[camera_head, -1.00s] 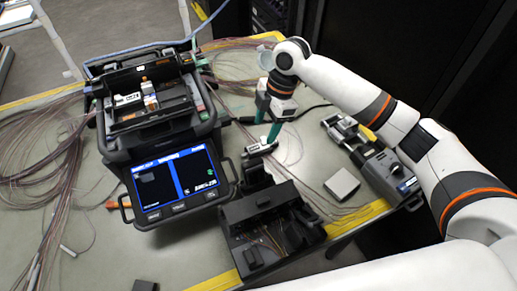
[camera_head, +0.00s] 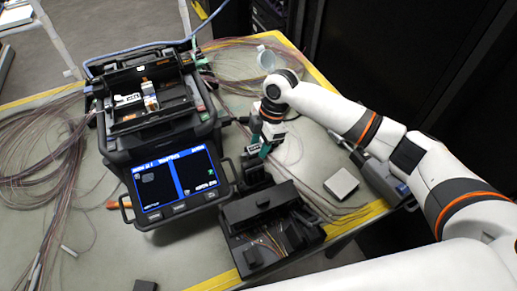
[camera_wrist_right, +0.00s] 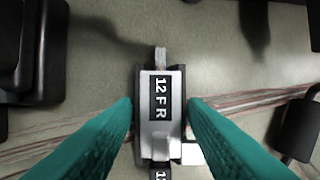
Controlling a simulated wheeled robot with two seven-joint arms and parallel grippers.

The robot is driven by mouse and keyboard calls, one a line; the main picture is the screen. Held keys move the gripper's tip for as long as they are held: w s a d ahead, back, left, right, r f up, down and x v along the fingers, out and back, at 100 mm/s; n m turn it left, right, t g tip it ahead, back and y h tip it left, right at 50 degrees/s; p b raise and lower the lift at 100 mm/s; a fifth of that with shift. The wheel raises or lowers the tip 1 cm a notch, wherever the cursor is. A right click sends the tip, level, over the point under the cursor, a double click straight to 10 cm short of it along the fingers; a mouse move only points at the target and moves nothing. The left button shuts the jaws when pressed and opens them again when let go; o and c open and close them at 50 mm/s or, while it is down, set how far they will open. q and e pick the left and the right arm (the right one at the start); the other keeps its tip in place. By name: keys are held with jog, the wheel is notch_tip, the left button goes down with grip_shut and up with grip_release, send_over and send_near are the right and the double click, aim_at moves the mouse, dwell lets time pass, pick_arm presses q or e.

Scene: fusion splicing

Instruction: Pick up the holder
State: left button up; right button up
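The holder (camera_wrist_right: 146,125) is a small silver and black block with a "12 FR" label, seen from above in the right wrist view. In the head view it is mostly hidden by my right gripper, beside the splicer's front right corner. My right gripper (camera_wrist_right: 160,108) has its two teal fingers down on either side of the holder, very close to its sides. I see no clear sign that they are closed on it. In the head view, this gripper (camera_head: 263,149) points down at the table. My left gripper is not in view.
The fusion splicer (camera_head: 160,135) with its lit screen stands left of the gripper. A black tray (camera_head: 270,243) sits in front. A white-grey box (camera_head: 341,184) and a grey tool (camera_head: 383,178) lie to the right. Thin fibres run across the table under the holder.

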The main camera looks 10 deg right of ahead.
aim_at(260, 146)
jog(key=c, duration=0.6)
jog(key=shift+r, duration=0.1)
notch_tip(260, 146, up, 10)
dwell(0.4)
